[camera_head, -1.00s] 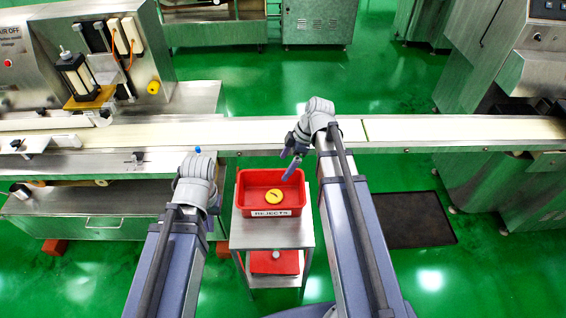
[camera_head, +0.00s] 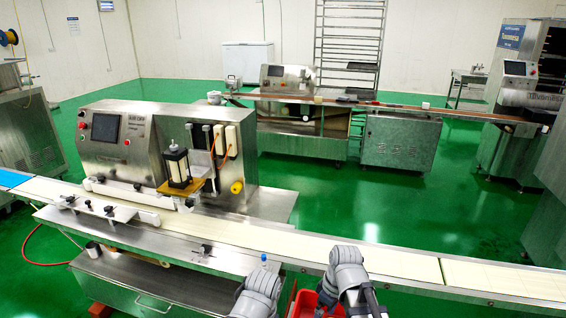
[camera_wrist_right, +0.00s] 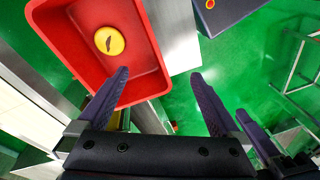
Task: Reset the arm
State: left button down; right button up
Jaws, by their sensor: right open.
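My right gripper (camera_wrist_right: 160,75) is open and empty in the right wrist view. Its two dark fingers are spread beside the red reject bin (camera_wrist_right: 60,28). One fingertip overlaps the bin's near wall in the picture. A round yellow piece with a dark mark (camera_wrist_right: 109,41) lies in the bin. In the head view only my two grey wrists show at the bottom edge, with part of the red bin (camera_head: 303,303) between and behind them. My left gripper's fingers are not visible there.
A pale conveyor belt (camera_head: 290,247) runs across just beyond my arms. The steel machine (camera_head: 120,140) stands behind it at left. A second conveyor line (camera_head: 300,115) is farther back. Green floor (camera_head: 370,205) is clear between them. A dark box (camera_wrist_right: 228,12) shows in the wrist view.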

jog(key=s+a+m+h, duration=0.3)
jog(key=s+a+m, duration=0.2)
jog(key=s+m, duration=0.1)
jog(key=shift+s+a, duration=0.25)
jog(key=shift+s, duration=0.3)
jog(key=shift+f, duration=0.1)
dwell(0.5)
